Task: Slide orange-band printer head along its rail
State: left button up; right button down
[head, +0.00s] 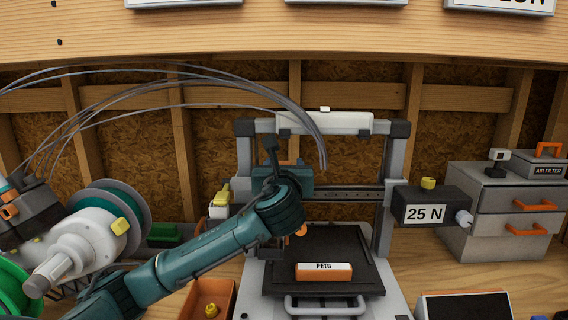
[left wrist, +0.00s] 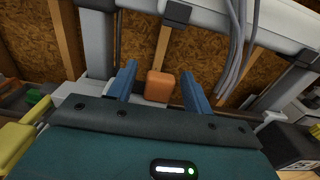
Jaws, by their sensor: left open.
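The printer (head: 387,220) has a pale frame with a dark horizontal rail (head: 350,194) between its uprights. In the left wrist view the gripper (left wrist: 158,74) is open, with blue fingers either side of an orange block (left wrist: 160,87). I cannot tell whether they touch it. My right gripper is out of view.
A dark "25 N" box (head: 428,206) with a yellow knob is at the rail's right end. The bed (head: 340,250) carries an orange-and-white "PETG" block (head: 323,271). Grey filament tubes (head: 300,118) arch overhead. Spools (head: 120,212) stand left, grey drawers (head: 500,225) right.

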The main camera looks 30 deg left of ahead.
pick_arm(q)
jog(key=shift+w+a, duration=0.15)
jog(key=shift+w, duration=0.1)
jog(key=shift+c, duration=0.4)
grip_shut()
